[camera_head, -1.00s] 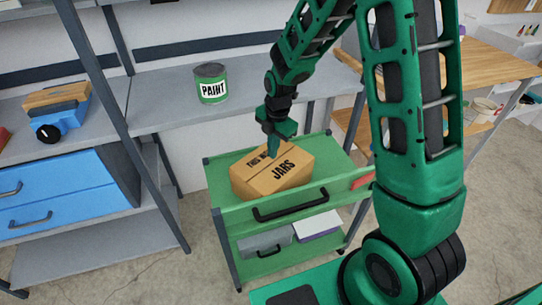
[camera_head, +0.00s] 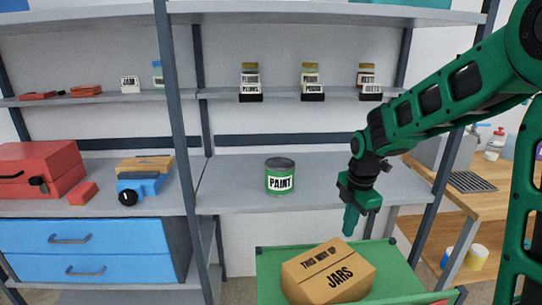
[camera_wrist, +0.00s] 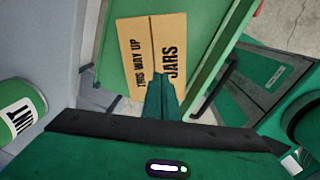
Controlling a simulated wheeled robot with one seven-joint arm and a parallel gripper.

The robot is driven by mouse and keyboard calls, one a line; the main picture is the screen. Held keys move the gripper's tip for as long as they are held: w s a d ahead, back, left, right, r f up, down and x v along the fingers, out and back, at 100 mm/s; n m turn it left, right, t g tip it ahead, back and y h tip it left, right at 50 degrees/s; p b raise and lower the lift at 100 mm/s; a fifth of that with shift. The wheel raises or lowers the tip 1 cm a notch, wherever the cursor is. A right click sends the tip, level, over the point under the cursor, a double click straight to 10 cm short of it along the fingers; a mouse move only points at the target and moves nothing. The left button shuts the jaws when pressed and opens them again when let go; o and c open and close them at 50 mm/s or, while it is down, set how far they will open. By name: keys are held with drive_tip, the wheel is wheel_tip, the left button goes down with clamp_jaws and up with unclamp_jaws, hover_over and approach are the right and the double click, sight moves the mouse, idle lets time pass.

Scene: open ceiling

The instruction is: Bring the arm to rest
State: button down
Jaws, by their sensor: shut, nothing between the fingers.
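My gripper (camera_head: 350,222) is green and points down, with its fingers shut and empty. In the head view it hangs above and a little right of a brown cardboard box (camera_head: 328,273) marked "JARS" and "THIS WAY UP". The box sits on the green cart (camera_head: 268,266). In the wrist view the shut fingers (camera_wrist: 161,97) cover part of the box (camera_wrist: 152,45). I cannot tell the exact gap between fingertips and box, but they look apart. My arm reaches in from the right of the head view, bent down at the wrist.
A green paint can (camera_head: 280,177) stands on the grey shelf left of my gripper. Labelled jars (camera_head: 310,80) stand on the upper shelf. A dark shelf post (camera_head: 452,150) rises right of my gripper, with a wooden counter (camera_head: 475,215) beyond. Blue drawers (camera_head: 95,250) are at left.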

drive_tip(key=s+d+r+m, duration=0.4)
drive_tip(key=s+d+m, duration=0.7)
drive_tip(key=s+m, duration=0.6)
drive_tip(key=s, duration=0.2)
drive_tip(key=s+d+r+m, duration=0.1)
drive_tip(key=s+d+m, duration=0.3)
drive_tip(key=s+m, duration=0.6)
drive_tip(key=shift+s+r+g, duration=0.3)
drive_tip(key=shift+s+g, duration=0.1)
drive_tip(key=shift+s, duration=0.15)
drive_tip(key=shift+w+f, duration=0.25)
drive_tip(key=shift+w, duration=0.4)
